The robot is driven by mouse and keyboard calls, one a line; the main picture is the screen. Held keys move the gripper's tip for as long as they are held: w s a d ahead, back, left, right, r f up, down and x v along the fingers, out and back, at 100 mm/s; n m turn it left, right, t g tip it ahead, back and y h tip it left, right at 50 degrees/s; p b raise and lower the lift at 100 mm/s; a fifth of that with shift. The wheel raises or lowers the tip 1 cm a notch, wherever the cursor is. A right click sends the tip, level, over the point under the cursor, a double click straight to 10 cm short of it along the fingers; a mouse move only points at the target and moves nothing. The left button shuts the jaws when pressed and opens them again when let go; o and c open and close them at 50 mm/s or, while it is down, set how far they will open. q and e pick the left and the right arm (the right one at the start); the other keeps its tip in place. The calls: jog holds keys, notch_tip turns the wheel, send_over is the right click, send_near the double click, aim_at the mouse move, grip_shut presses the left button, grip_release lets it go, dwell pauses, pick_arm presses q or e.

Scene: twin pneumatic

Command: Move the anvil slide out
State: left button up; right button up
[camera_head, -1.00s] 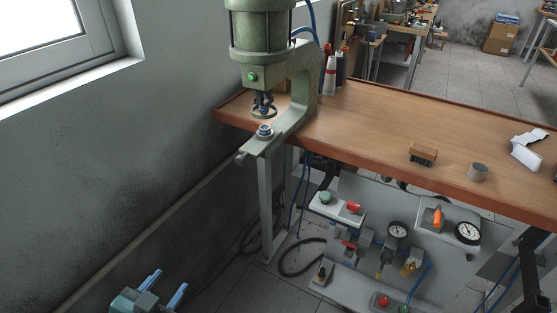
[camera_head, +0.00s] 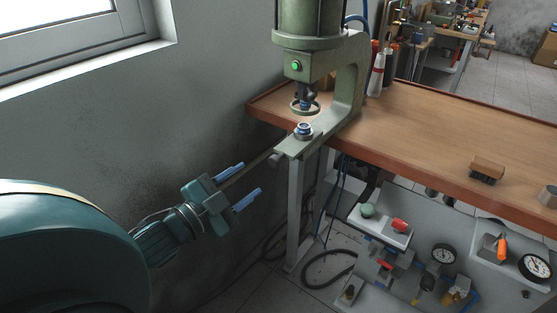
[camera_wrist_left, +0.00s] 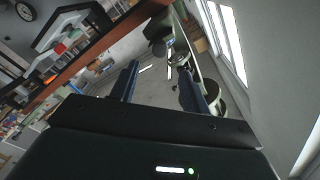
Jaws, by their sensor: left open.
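The green pneumatic press (camera_head: 310,22) stands at the left end of the workbench. Its anvil slide (camera_head: 298,146) is the flat lower arm, with a round metal anvil (camera_head: 304,130) on top and a small knob (camera_head: 275,159) at its front end. My left gripper (camera_head: 252,178) is open and empty. Its two blue fingers point toward the slide's front end, a little left of and below the knob, apart from it. The fingers also show in the left wrist view (camera_wrist_left: 158,68), with green press parts beyond them. My right gripper is not in view.
The wooden workbench (camera_head: 420,140) holds a brush (camera_head: 487,169) and bottles (camera_head: 376,76) behind the press. A panel with gauges (camera_head: 443,254) and valves hangs below it. The grey wall (camera_head: 200,110) is close on the left.

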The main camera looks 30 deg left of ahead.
aim_at(272, 163)
pick_arm(q)
jog(key=w, duration=0.3)
jog(key=w+d, duration=0.1)
jog(key=w, duration=0.6)
jog(key=shift+d, duration=0.3)
jog(key=shift+c, duration=0.6)
jog(key=shift+f, duration=0.1)
grip_shut()
